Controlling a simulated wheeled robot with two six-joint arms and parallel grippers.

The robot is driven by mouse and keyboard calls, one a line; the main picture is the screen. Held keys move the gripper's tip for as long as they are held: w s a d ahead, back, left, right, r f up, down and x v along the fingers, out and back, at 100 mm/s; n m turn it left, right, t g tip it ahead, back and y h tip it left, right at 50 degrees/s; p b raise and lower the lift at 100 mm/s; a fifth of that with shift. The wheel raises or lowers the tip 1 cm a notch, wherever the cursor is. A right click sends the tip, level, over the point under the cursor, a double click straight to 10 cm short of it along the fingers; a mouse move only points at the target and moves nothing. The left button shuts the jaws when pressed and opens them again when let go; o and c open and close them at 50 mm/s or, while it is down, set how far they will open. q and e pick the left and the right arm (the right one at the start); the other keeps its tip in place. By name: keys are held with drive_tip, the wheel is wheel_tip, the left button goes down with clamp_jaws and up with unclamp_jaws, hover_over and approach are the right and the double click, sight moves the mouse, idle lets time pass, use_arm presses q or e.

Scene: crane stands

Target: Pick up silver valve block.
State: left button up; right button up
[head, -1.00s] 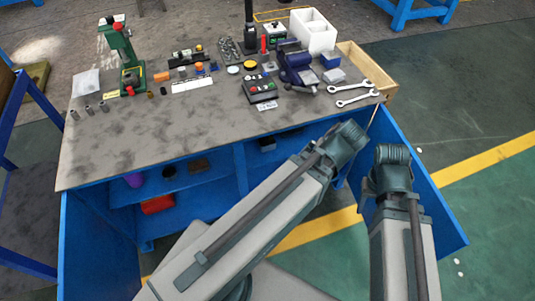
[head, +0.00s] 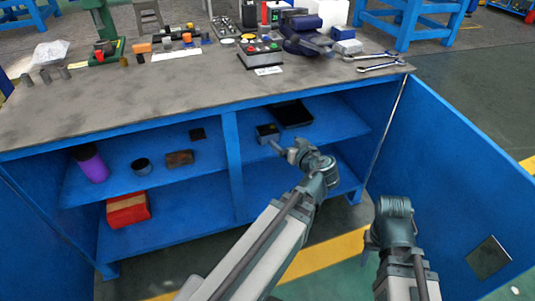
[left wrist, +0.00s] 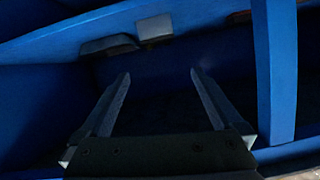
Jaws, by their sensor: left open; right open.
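A small grey-topped block (head: 267,131) stands on the upper shelf, right of the bench's middle divider; it may be the silver valve block. A light grey square face (left wrist: 155,27) shows at the top of the left wrist view, beside a dark item (left wrist: 107,44). My left gripper (head: 282,148) is at the front of that shelf, just below and right of the block. In the left wrist view its jaws (left wrist: 160,74) are open and empty, apart from the grey face. My right gripper (head: 371,242) is mostly hidden by its wrist, right of the bench opening.
A dark tray (head: 292,114) lies behind the block. The blue divider (head: 234,165) stands left of it and an open blue door (head: 455,170) to the right. The left shelves hold a purple cylinder (head: 92,164) and a red box (head: 127,209).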

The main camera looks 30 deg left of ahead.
use_arm(q)
drive_tip(key=n+t+y+b, duration=0.1)
drive_tip(key=t+b, duration=0.1)
drive_tip(key=b, duration=0.5)
approach(270, 133)
drive_tip(key=b+x, duration=0.1)
drive_tip(key=x, duration=0.5)
drive_tip(key=shift+w+f, duration=0.2)
drive_tip(key=shift+w, duration=0.05)
drive_tip(key=shift+w+a, duration=0.35)
drive_tip(key=shift+a, duration=0.15)
use_arm(e)
wheel_tip(270, 133, down, 11)
drive_tip(key=shift+r, duration=0.2)
use_arm(q)
drive_tip(key=shift+w+a, duration=0.1)
drive_tip(key=x, duration=0.5)
drive_tip(key=shift+a, duration=0.1)
use_arm(e)
drive_tip(key=shift+f, duration=0.25)
use_arm(q)
drive_tip(key=shift+c, duration=0.3)
clamp_jaws()
